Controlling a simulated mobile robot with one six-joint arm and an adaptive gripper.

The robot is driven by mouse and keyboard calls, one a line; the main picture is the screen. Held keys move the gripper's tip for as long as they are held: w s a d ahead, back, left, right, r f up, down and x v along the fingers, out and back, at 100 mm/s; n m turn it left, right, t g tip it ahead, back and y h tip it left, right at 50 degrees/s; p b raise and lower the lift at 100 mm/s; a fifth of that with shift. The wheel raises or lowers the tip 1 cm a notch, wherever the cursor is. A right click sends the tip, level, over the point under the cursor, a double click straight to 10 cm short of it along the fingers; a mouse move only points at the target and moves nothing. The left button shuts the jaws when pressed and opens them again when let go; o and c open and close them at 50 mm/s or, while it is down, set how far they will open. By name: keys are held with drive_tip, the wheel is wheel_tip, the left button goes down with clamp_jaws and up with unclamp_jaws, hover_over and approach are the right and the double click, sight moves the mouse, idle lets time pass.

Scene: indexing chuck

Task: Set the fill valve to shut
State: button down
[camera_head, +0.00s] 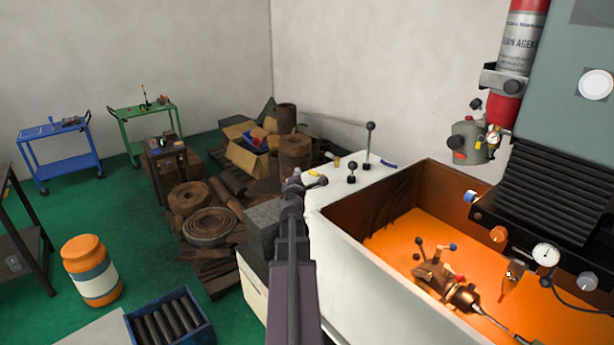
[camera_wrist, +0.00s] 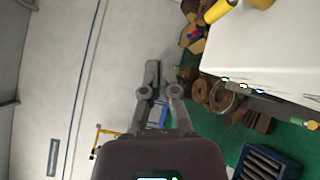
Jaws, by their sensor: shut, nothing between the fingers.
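My gripper (camera_head: 306,180) is shut and empty, held out at the left end of the white machine housing (camera_head: 345,195). Its fingers also show in the wrist view (camera_wrist: 158,80), with no object between them. I cannot tell for certain which fitting is the fill valve. A small yellow part (camera_head: 337,162) and a blue part (camera_head: 388,165) are on the housing top, near a tall black-knobbed lever (camera_head: 370,135) and a short one (camera_head: 351,170). No valve setting is readable.
The tank wall (camera_head: 385,262) and dark bellows column (camera_head: 555,160) bound the right side. A gauge (camera_head: 545,254) and red extinguisher cylinder (camera_head: 520,50) are there too. Rusty scrap (camera_head: 209,225), an orange drum (camera_head: 92,270) and a blue crate (camera_head: 170,320) stand on the green floor, left.

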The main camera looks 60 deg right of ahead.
sight(312, 174)
drive_tip(key=w+a+f+n+g+y+p, duration=0.1)
drive_tip(key=w+a+f+n+g, duration=0.2)
drive_tip(key=g, duration=0.8)
drive_tip(key=shift+w+a+n+y, duration=0.3)
drive_tip(key=shift+w+a+n, duration=0.25)
drive_tip(key=shift+w+n, duration=0.6)
drive_tip(key=shift+s+d, duration=0.15)
drive_tip(key=shift+s, duration=0.1)
drive_tip(key=b+x, duration=0.2)
drive_tip(key=x, duration=1.1)
drive_tip(key=shift+s+d+b, duration=0.25)
drive_tip(key=shift+d+b, duration=0.05)
drive_tip(key=shift+b, duration=0.05)
